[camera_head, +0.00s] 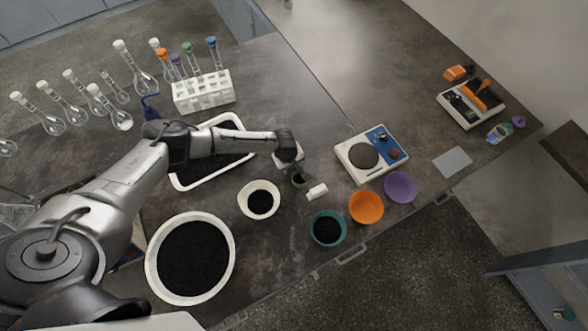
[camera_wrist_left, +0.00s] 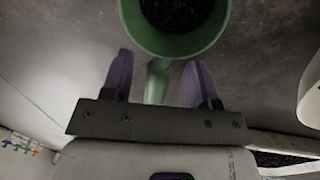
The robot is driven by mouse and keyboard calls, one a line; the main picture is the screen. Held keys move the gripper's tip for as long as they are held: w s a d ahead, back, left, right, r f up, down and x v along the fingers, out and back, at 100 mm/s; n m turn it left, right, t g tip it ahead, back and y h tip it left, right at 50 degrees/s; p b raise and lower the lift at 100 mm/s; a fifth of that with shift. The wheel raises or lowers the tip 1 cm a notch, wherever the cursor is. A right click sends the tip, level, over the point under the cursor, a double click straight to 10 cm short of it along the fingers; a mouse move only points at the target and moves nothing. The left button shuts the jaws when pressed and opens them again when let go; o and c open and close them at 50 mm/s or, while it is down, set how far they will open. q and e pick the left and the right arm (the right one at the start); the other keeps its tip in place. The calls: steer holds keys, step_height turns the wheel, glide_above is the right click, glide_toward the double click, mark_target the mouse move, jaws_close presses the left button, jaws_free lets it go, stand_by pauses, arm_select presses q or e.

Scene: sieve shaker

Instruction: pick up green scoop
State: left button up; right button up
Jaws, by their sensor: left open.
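The left gripper is open, with a gap on each side of the handle. In the head view my left gripper (camera_head: 296,168) is at the end of the arm, just above the scoop. My right gripper is not in view.
A white tray (camera_head: 181,184) lies under my left arm.

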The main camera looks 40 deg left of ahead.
arm_select(q)
jaws_close()
stand_by(0.6)
